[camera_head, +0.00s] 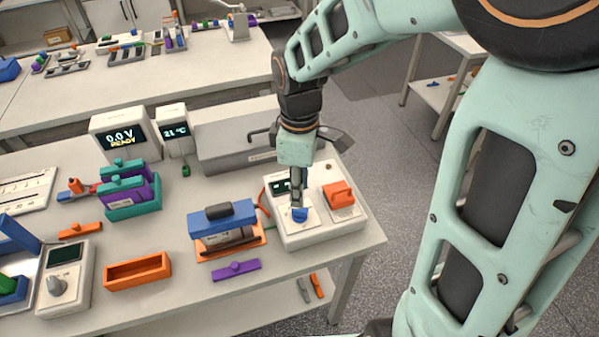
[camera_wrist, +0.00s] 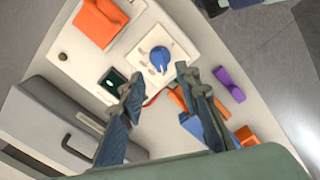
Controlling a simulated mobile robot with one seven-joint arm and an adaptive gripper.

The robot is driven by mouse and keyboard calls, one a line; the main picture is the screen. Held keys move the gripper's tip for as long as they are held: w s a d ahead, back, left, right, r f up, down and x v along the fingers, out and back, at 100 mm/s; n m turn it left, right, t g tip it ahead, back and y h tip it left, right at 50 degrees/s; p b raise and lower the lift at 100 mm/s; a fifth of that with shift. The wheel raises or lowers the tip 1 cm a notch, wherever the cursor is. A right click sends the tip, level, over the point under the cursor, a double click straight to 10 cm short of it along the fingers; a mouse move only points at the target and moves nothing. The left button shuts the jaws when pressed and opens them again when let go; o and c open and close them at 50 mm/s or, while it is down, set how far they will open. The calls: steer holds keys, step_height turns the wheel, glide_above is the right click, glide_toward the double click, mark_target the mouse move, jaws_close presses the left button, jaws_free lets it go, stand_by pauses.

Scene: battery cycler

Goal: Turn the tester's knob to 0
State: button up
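The tester (camera_head: 322,234) is a white box at the right end of the bench. Its blue knob (camera_head: 299,214) sits on a pale plate on its top. In the wrist view the knob (camera_wrist: 161,57) shows with small marks around it, too small to read. My gripper (camera_head: 297,198) points down just above the knob and partly hides it. In the wrist view my gripper (camera_wrist: 158,75) is open, its two fingers apart with nothing between the tips. The knob lies just beyond the tips, and I cannot tell whether they touch it.
An orange lever (camera_head: 339,195) stands right of the knob, and a small dark display (camera_head: 281,186) lies behind it. A blue-topped device on an orange base (camera_head: 223,226) is to the left. A purple bar (camera_head: 236,270) lies in front. A grey box (camera_head: 235,148) stands behind.

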step_height(320, 180, up, 5)
stand_by(0.6)
